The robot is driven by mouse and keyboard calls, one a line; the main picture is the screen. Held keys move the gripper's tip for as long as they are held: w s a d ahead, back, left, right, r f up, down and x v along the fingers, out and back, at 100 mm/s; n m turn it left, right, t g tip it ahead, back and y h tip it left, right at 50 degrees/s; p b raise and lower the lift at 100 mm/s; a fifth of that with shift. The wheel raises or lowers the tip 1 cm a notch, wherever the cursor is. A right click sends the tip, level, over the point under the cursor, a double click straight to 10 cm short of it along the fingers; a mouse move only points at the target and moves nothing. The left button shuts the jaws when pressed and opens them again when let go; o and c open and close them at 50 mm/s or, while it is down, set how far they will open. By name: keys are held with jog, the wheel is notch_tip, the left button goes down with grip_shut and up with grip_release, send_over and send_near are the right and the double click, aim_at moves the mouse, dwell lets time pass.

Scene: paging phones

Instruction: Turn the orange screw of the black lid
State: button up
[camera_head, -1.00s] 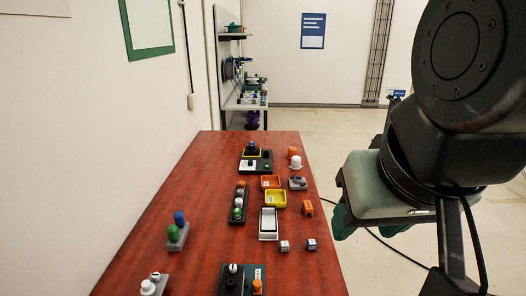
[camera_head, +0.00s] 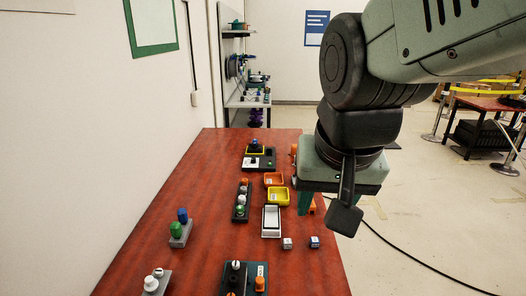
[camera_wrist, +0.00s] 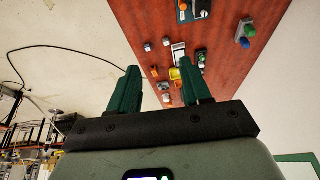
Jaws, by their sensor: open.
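My gripper (camera_head: 314,206) hangs above the right edge of the red table in the head view, pointing down. In the wrist view its two green fingers (camera_wrist: 160,82) are wide apart with nothing between them. A black block (camera_head: 241,270) at the near end of the table carries a white-topped black knob (camera_head: 235,266) and orange parts (camera_head: 260,284). It may be the black lid with the orange screw, but its details are too small to tell. It also shows at the top edge of the wrist view (camera_wrist: 186,16). My gripper is well apart from it.
Two small cubes (camera_head: 287,244) (camera_head: 314,242) lie near the right edge. A green and blue knob block (camera_head: 180,233) stands left. Bare tabletop lies between them.

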jog(key=w+a+f+m+g, duration=0.1)
jog(key=w+a+f+g, duration=0.1)
jog(key=w+a+f, duration=0.8)
jog(key=m+g, duration=0.2)
send_over(231, 296)
notch_tip(231, 296, down, 15)
notch_tip(231, 296, down, 10)
jog(key=shift+r, duration=0.1)
jog(key=shift+c, duration=0.5)
jog(key=shift+n, duration=0.3)
grip_shut()
